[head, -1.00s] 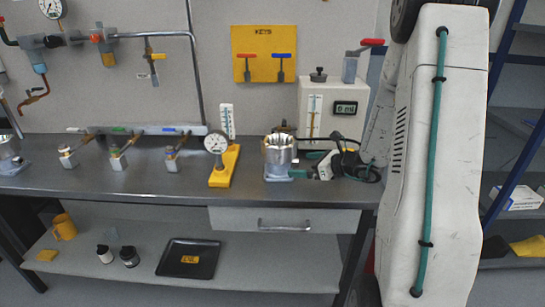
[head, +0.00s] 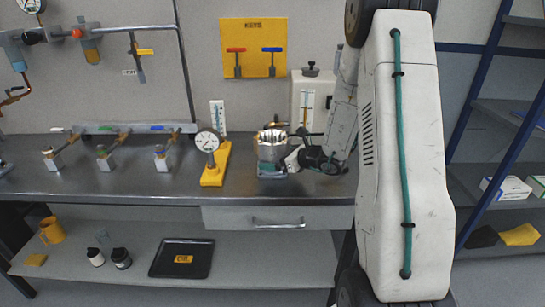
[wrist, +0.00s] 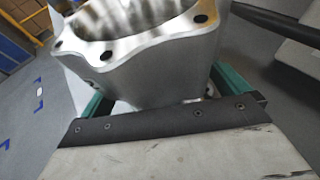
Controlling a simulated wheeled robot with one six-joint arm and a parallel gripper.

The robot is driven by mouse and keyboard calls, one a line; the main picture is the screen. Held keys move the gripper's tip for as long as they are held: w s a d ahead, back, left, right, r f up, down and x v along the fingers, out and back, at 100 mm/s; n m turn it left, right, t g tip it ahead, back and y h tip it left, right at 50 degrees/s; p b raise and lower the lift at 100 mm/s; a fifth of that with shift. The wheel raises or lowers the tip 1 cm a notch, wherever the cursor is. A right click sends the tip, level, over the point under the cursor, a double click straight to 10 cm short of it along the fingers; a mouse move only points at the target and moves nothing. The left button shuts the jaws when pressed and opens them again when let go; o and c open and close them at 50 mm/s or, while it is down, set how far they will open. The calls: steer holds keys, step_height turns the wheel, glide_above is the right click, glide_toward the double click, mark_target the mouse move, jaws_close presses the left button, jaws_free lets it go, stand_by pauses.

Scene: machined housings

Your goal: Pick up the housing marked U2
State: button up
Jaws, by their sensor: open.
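A bare-metal housing (head: 271,148) with a scalloped rim stands upright on the bench, right of the yellow gauge stand. In the wrist view the housing (wrist: 145,62) fills the upper middle, showing its bore and flange holes. I cannot read a U2 mark on it. My gripper (head: 284,169) is low at the housing's right side in the head view. In the wrist view my gripper (wrist: 162,92) is open, with a green finger on each side of the housing. Whether the fingers touch it I cannot tell; their tips are partly hidden.
The dial gauge on a yellow stand (head: 215,165) is close left of the housing. A white box (head: 310,100) is behind it. Valves (head: 105,157) line the bench's left part. A black tray (head: 182,258) lies on the lower shelf. Blue-framed shelving is at right.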

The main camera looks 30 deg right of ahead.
steer(key=c, duration=1.5)
steer(key=shift+r, duration=0.2)
